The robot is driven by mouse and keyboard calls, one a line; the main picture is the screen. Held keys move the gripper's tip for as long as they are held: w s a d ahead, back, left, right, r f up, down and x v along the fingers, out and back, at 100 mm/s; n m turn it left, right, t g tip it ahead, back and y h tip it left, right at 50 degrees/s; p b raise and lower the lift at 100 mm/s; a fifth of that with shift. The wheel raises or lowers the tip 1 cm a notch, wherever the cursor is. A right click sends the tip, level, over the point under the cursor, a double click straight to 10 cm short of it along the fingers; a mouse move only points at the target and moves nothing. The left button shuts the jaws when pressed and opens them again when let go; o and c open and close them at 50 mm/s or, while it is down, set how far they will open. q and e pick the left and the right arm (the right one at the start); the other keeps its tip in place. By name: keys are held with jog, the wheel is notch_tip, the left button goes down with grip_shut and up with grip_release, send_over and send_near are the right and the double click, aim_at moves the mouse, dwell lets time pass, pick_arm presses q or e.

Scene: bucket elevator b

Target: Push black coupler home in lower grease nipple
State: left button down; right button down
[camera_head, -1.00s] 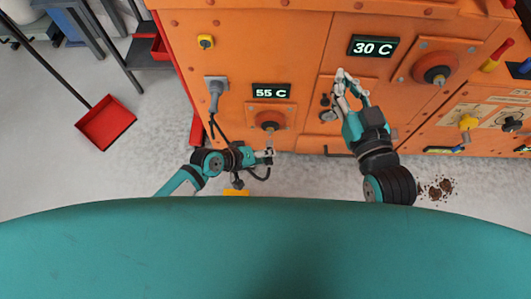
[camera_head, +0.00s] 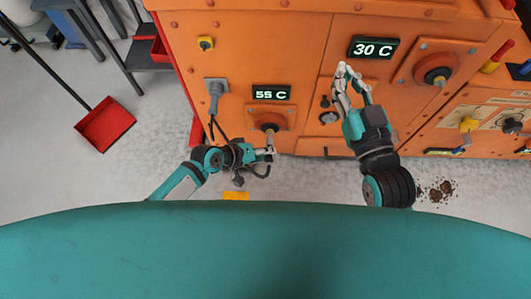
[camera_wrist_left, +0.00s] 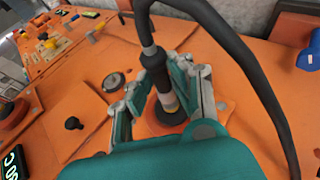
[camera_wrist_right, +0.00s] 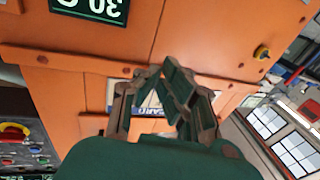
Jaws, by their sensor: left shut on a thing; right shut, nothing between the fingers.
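The black coupler (camera_wrist_left: 154,68) sits between the fingers of my left gripper (camera_wrist_left: 167,92), which is shut on it. Its black hose (camera_wrist_left: 235,50) loops up and to the right. The coupler's lower end points at a pale, yellow-banded stub, apparently the lower grease nipple (camera_wrist_left: 170,101), on a round dark base. I cannot tell how far the coupler is over it. In the head view, my left gripper (camera_head: 267,155) is just below the lower bearing plate (camera_head: 269,119). My right gripper (camera_head: 350,77) is shut and empty in front of the orange panel; its fingers also show in the right wrist view (camera_wrist_right: 165,82).
The orange housing (camera_head: 240,50) carries a 55 C display (camera_head: 272,93), a 30 C display (camera_head: 374,47) and an upper right bearing (camera_head: 436,72). A grey plug (camera_head: 215,92) with cable is left. A red dustpan (camera_head: 105,123) and dark spill (camera_head: 440,190) are on the floor.

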pick_arm(q)
jog(key=shift+w, duration=0.7)
pick_arm(e)
jog(key=shift+s+a+r+t, duration=0.1)
jog(key=shift+r+t, duration=0.4)
jog(key=shift+r, duration=0.1)
pick_arm(q)
jog(key=shift+w, duration=0.1)
jog(key=c, duration=1.1)
grip_release()
pick_arm(e)
jog(key=shift+r, duration=0.2)
pick_arm(q)
jog(key=v, duration=1.2)
